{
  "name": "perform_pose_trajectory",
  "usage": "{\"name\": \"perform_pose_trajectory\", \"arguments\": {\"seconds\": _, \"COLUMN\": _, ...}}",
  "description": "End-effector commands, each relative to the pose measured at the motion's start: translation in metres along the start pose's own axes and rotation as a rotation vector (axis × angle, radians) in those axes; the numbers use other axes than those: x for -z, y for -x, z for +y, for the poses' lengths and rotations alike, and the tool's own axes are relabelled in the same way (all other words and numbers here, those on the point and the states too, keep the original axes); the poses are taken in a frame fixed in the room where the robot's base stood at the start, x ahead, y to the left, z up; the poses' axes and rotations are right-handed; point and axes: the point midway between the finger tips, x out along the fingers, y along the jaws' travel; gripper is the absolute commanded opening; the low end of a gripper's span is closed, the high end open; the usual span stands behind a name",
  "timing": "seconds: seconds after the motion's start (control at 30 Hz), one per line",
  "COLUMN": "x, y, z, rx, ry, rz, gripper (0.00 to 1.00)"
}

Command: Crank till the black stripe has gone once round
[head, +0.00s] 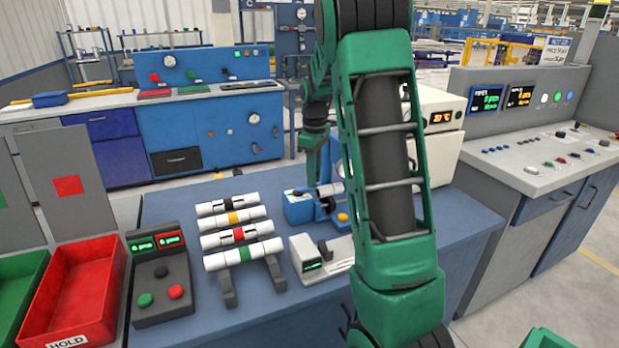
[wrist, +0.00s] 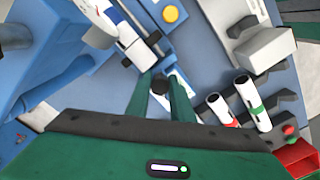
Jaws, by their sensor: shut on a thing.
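My gripper (wrist: 161,94) has its two green fingers closed around a small black knob (wrist: 160,84) in the wrist view. In the head view the wrist end of my arm hangs over a blue device (head: 299,208) on the bench; a black part (head: 328,203) shows there, and the fingertips are hard to make out. Beside the knob in the wrist view is a white cylinder (wrist: 136,50) with dark marks at its sides; I cannot tell whether one is the turning black stripe. A separate white pipe with a black stripe (head: 215,208) lies at the back of the rack.
White pipes with yellow (head: 250,214), red (head: 255,232) and green (head: 262,249) stripes lie in the rack. A grey-white instrument (head: 308,262) stands right of it. A button box (head: 160,290) and a red HOLD bin (head: 75,290) are left. The bench front is bare.

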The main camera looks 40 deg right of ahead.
Motion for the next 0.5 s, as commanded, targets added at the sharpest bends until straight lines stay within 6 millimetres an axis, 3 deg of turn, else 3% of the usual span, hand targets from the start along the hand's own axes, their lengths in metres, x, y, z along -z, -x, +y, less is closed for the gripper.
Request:
{"name": "perform_pose_trajectory", "arguments": {"seconds": 0.07, "x": -0.0011, "y": -0.0002, "z": 0.0007, "rx": 0.000, "ry": -0.003, "rz": -0.001, "gripper": 0.00}}
{"name": "perform_pose_trajectory", "arguments": {"seconds": 0.1, "x": -0.0012, "y": -0.0002, "z": 0.0007, "rx": 0.000, "ry": -0.004, "rz": -0.001, "gripper": 0.26}}
{"name": "perform_pose_trajectory", "arguments": {"seconds": 0.17, "x": -0.0013, "y": -0.0003, "z": 0.0007, "rx": 0.000, "ry": -0.004, "rz": -0.002, "gripper": 0.40}}
{"name": "perform_pose_trajectory", "arguments": {"seconds": 0.5, "x": -0.0008, "y": 0.0017, "z": 0.0003, "rx": 0.000, "ry": -0.003, "rz": -0.001, "gripper": 0.40}}
